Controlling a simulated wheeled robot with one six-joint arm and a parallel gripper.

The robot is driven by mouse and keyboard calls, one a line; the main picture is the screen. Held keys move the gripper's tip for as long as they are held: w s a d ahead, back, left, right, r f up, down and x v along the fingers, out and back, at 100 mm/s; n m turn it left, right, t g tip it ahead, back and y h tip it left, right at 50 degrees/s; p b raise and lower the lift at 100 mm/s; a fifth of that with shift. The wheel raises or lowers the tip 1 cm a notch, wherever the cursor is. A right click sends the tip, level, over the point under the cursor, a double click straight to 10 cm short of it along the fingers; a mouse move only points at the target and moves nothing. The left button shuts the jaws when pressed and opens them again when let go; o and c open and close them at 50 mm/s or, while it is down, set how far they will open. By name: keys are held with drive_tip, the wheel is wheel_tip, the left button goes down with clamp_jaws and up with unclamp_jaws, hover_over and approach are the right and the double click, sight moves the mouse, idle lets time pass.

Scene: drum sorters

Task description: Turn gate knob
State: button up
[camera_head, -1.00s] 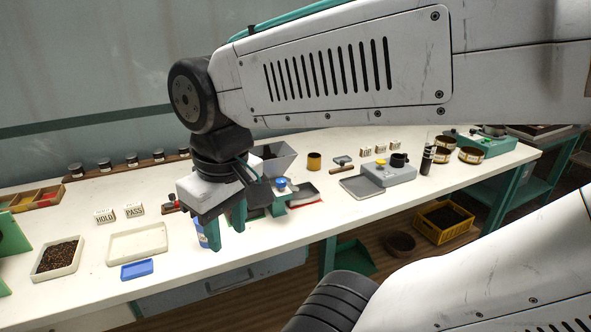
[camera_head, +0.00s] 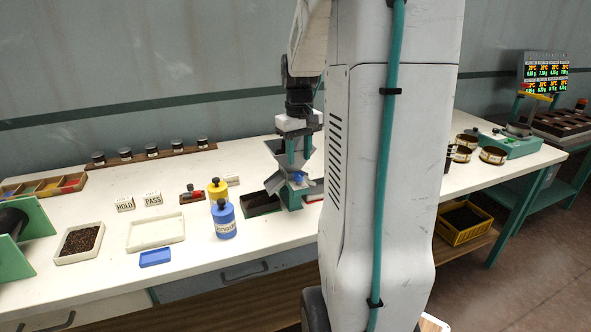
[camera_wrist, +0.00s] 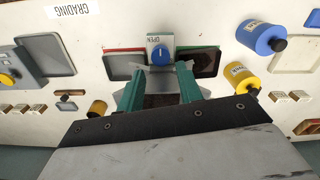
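The blue gate knob (camera_wrist: 161,55) sits on a small plate marked OPEN (camera_wrist: 160,40) in the wrist view. In the head view the knob (camera_head: 299,177) is on the front of the green and grey sorter stand (camera_head: 289,197). My gripper (camera_wrist: 160,75) has two green fingers, spread apart with nothing held between them. In the wrist view their tips lie just short of the knob, one to each side. In the head view my gripper (camera_head: 299,160) points down over the sorter, above the knob. I cannot tell whether the fingers touch anything.
Two trays, red-edged (camera_wrist: 124,65) and green-edged (camera_wrist: 198,64), flank the knob. A blue canister (camera_head: 223,219) and a yellow canister (camera_head: 217,190) stand left of the sorter. A white tray (camera_head: 155,233) lies farther left.

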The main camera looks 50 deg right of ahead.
sight(299, 175)
wheel_tip(299, 175, down, 5)
drive_tip(key=shift+f, duration=0.15)
drive_tip(key=c, duration=0.7)
drive_tip(key=shift+m, duration=2.3)
drive_tip(key=o, duration=0.7)
